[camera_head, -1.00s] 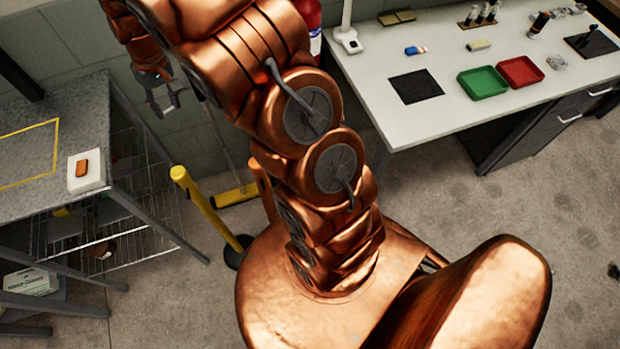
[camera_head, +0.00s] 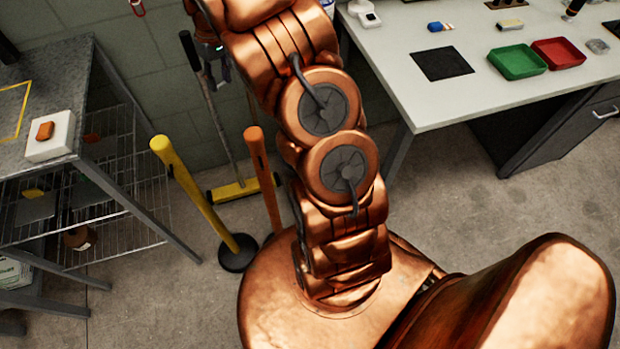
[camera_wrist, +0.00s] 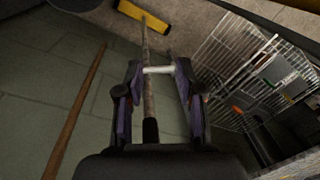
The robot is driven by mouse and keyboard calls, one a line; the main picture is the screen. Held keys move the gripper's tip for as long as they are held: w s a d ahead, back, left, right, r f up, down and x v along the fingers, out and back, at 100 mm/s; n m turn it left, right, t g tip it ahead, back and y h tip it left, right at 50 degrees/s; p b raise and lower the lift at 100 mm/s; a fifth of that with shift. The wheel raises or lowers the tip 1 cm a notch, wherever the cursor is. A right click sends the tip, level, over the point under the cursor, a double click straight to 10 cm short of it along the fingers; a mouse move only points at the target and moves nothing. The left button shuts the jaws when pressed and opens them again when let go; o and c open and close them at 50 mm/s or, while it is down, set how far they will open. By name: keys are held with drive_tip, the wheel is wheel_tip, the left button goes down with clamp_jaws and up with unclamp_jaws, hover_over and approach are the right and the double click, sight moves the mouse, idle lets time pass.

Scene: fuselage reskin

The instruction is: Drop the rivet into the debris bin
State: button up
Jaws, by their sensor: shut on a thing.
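In the wrist view the two dark fingers of my gripper (camera_wrist: 159,72) are closed on a short pale rod, the rivet (camera_wrist: 157,69). It lies crosswise between the fingertips, held in the air with the wall and floor behind it. No container that I can clearly identify as the debris bin shows in either view.
A green tray (camera_head: 516,62) and a red tray (camera_head: 558,53) sit on the white bench (camera_head: 440,100) at right. A grey table (camera_head: 50,85) with a wire shelf stands left. A yellow post (camera_head: 195,190), an orange post (camera_head: 264,180) and a broom (camera_head: 234,190) stand between.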

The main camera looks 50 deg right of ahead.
drive_tip(key=s+d+f+b, duration=0.3)
drive_tip(key=d+f+b, duration=0.6)
drive_tip(key=f+b, duration=0.3)
drive_tip(key=s+d+f+n+b, duration=0.1)
drive_tip(key=s+d+f+b, duration=0.2)
drive_tip(key=d+f+b, duration=0.5)
drive_tip(key=s+d+f+n+b, duration=0.1)
drive_tip(key=s+d+f+b, duration=0.2)
drive_tip(key=d+f+b, duration=0.6)
drive_tip(key=shift+s+d+f+b, duration=0.35)
drive_tip(key=shift+f+b, duration=3.45)
drive_tip(key=shift+f, duration=2.7)
drive_tip(key=o, duration=0.8)
drive_tip(key=r, duration=0.4)
drive_tip(key=d+r, duration=0.1)
drive_tip(key=r, duration=0.7)
drive_tip(key=shift+w+d, duration=0.25)
